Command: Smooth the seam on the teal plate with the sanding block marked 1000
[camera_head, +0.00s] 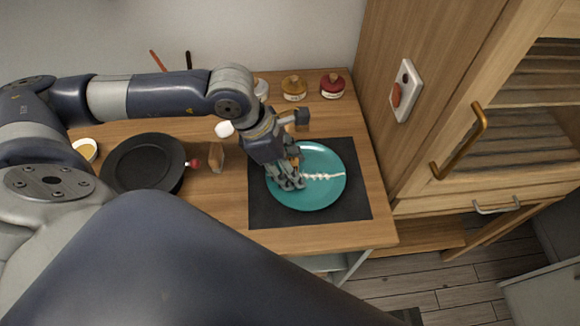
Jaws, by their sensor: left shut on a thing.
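The teal plate (317,196) lies on a dark mat (270,214) on the wooden table. A white, uneven seam (325,176) runs across its middle toward the right rim. My left gripper (291,184) is over the left part of the plate, at the left end of the visible seam. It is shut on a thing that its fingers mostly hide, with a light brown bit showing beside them. I cannot read any mark on it, so I cannot tell whether it is the sanding block marked 1000. My right gripper is not in view.
A black round pan (145,163), a small bowl (85,149) and a wooden block (217,156) are left of the mat. An amber jar (294,88) and a red jar (332,85) stand at the back. A wooden cabinet (440,120) closes off the right side.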

